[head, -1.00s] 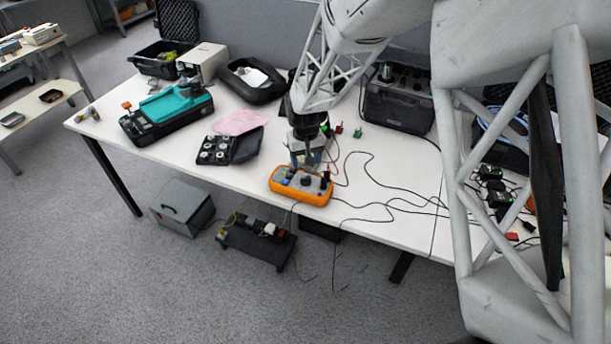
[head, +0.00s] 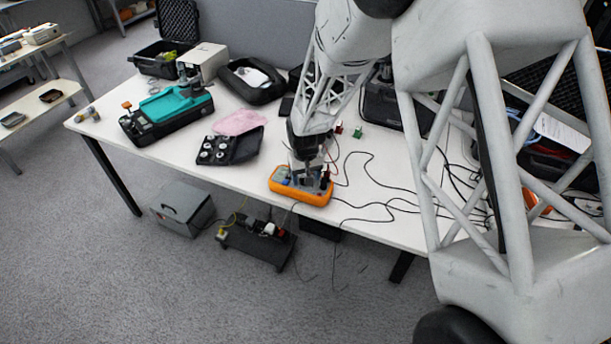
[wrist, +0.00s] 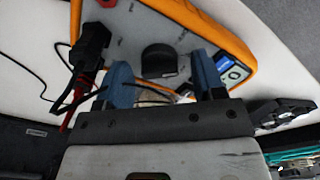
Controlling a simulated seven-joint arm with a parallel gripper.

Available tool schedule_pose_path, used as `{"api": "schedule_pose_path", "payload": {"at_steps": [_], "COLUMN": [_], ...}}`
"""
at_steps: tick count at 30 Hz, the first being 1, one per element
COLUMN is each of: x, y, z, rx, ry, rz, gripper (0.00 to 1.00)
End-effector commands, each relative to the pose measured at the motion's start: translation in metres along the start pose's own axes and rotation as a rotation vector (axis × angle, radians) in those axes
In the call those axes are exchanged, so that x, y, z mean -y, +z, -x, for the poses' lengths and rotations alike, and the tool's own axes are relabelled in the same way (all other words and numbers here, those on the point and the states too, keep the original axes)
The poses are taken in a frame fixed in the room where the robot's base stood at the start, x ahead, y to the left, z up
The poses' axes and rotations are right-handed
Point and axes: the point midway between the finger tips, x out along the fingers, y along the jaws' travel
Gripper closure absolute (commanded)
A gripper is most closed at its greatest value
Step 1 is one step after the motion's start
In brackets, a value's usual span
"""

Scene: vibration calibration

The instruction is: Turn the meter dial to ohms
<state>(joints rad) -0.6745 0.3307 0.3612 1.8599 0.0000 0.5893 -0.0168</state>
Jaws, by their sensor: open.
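The orange meter (head: 318,198) lies on the near edge of the white table. In the wrist view its orange rim (wrist: 205,22) and grey face show up close. The black round dial (wrist: 159,60) is on the face, between and just beyond my gripper's two blue fingertips (wrist: 163,80). The fingers are apart, with nothing held between them; I cannot tell whether either touches the dial. In the head view my gripper (head: 309,180) is over the meter and hides its dial. Black and red plugs (wrist: 92,50) are in the meter's face, left of the fingers in the wrist view.
Thin cables (head: 375,185) run across the table right of the meter. A black tray with white-topped knobs (head: 215,150), a pink cloth (head: 238,122) and a teal-and-black device (head: 170,110) lie to the left.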

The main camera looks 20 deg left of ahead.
Motion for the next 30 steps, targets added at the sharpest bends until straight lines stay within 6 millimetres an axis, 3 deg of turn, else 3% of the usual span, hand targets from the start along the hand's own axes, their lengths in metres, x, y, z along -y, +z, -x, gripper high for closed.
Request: {"api": "schedule_pose_path", "payload": {"at_steps": [4, 14, 30], "x": [0.0000, 0.0000, -0.0002], "y": [0.0000, 0.0000, 0.0004], "z": [0.0001, 0.0002, -0.0001], "rx": [0.000, 0.000, 0.001], "ry": [0.000, 0.000, 0.000], "rz": [0.000, 0.000, -0.136], "gripper": [0.37, 0.86, 0.86]}}
